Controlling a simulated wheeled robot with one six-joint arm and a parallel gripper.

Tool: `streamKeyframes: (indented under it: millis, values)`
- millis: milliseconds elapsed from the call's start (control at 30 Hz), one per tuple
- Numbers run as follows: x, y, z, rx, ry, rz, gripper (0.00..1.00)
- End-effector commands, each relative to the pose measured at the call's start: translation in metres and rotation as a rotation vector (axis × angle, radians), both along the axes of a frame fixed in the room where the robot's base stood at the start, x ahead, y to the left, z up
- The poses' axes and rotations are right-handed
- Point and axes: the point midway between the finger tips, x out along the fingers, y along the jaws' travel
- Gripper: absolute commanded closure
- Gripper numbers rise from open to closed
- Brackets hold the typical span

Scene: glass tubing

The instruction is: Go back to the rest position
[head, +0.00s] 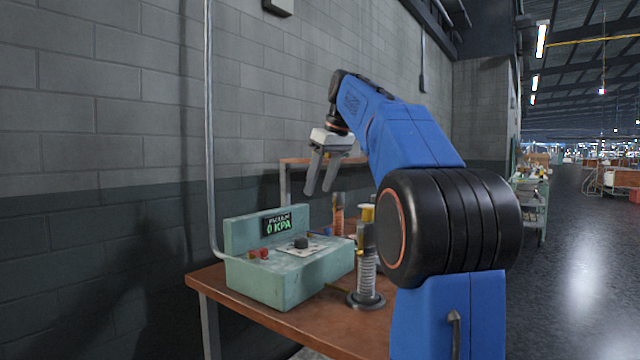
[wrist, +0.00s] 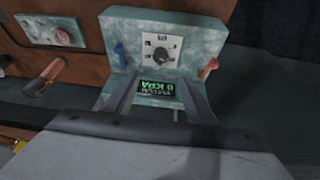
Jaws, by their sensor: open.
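My gripper (head: 319,190) hangs in the air above the back of the workbench, fingers pointing down, apart and empty. In the head view it is above and right of the pale green vacuum box (head: 270,290), touching nothing. The box's display reads "VACUUM 0 KPA", and its top has a dark knob (head: 301,242) and a red part (head: 258,253). In the wrist view the two fingers (wrist: 152,97) frame the display (wrist: 157,88), with the knob, a blue lever (wrist: 120,55) and a red lever (wrist: 209,68) beyond.
The brown workbench (head: 330,330) stands against a grey block wall. A ribbed upright column (head: 367,275) on a dark round base stands right of the box. A vertical pipe (head: 209,130) runs up the wall. Open floor (head: 580,260) lies at the right, beyond my arm.

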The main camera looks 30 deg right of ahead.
Motion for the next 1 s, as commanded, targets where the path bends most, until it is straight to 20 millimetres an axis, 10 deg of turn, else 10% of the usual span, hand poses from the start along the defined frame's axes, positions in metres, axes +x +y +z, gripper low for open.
streamKeyframes:
  millis: [467,1000]
  values:
    - [-0.012,0.018,-0.010,0.004,0.003,-0.018,0.49]
    - [-0.128,0.132,-0.137,0.019,0.015,-0.165,0.49]
